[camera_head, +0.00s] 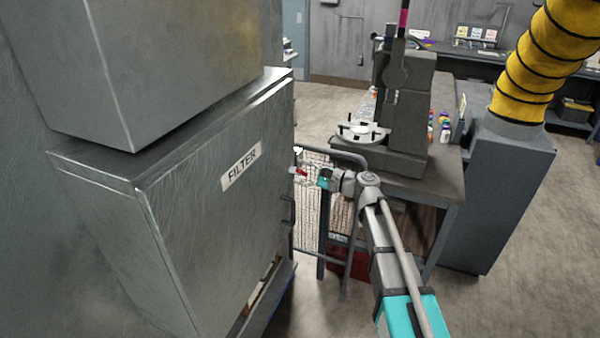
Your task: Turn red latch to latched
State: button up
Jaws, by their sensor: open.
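A small red piece, seemingly the red latch (299,171), shows at the right edge of the grey filter cabinet (200,230). My arm reaches in from the lower right. My gripper (308,174) is at the arm's far end, just right of the red piece. It is open, but the fingers are tiny here. I cannot tell whether they touch the latch or stand around it. The latch's setting cannot be made out. Part of the latch may be hidden by the cabinet edge and the gripper.
A dark handle (288,212) sits on the cabinet's right side. A rail frame (345,155) stands behind my gripper. A workbench (435,185) carries a grey machine (405,110). A yellow hose (545,60) rises from a grey box (500,200). Floor is clear at lower right.

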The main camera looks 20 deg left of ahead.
jog(key=shift+a, duration=0.4)
grip_shut()
